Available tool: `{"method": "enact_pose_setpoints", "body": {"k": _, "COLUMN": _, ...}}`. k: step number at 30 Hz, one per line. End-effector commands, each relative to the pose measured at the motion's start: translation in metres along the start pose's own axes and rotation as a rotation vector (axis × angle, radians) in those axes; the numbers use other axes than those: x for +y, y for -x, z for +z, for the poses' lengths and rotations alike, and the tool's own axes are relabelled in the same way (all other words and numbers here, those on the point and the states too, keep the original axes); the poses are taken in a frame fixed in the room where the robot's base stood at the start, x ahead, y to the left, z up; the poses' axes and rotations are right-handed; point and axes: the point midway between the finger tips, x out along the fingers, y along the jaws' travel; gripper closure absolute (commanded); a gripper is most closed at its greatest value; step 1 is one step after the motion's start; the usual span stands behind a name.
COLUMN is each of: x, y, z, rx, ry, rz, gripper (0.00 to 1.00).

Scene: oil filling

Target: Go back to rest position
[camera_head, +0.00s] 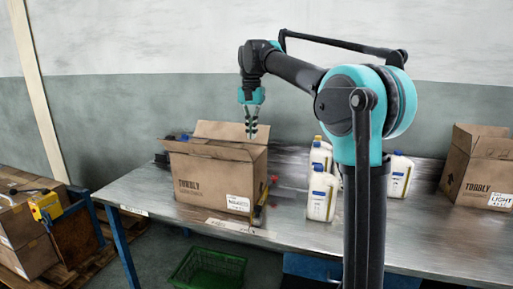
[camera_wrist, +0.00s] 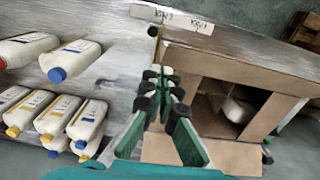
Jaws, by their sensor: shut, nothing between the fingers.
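My gripper (camera_head: 251,133) is shut and empty. It points down above the open cardboard box (camera_head: 212,178) labelled TOBBLY in the head view. In the wrist view my gripper (camera_wrist: 159,74) is beside the box opening, with the box (camera_wrist: 222,72) to its right. Cardboard dividers show inside the box, and a white object (camera_wrist: 238,110) sits in one compartment. My arm is raised and bent above the table, with its column in front of part of the table.
The metal table (camera_head: 150,196) carries several white bottles (camera_head: 321,196) right of the box; they also show in the wrist view (camera_wrist: 78,60). Another box (camera_head: 478,165) stands at the right. A green crate (camera_head: 212,268) is below the table. Boxes on a pallet stand at left.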

Motion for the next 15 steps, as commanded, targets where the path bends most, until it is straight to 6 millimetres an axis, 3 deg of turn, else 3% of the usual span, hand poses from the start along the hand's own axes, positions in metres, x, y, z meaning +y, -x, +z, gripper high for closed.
{"method": "enact_pose_setpoints", "body": {"k": 11, "x": 0.031, "y": -0.039, "z": -0.001, "rx": 0.035, "ry": 0.033, "rz": -0.025, "gripper": 1.0}}
{"method": "enact_pose_setpoints", "body": {"k": 15, "x": 0.05, "y": -0.064, "z": 0.001, "rx": 0.057, "ry": 0.055, "rz": -0.038, "gripper": 1.0}}
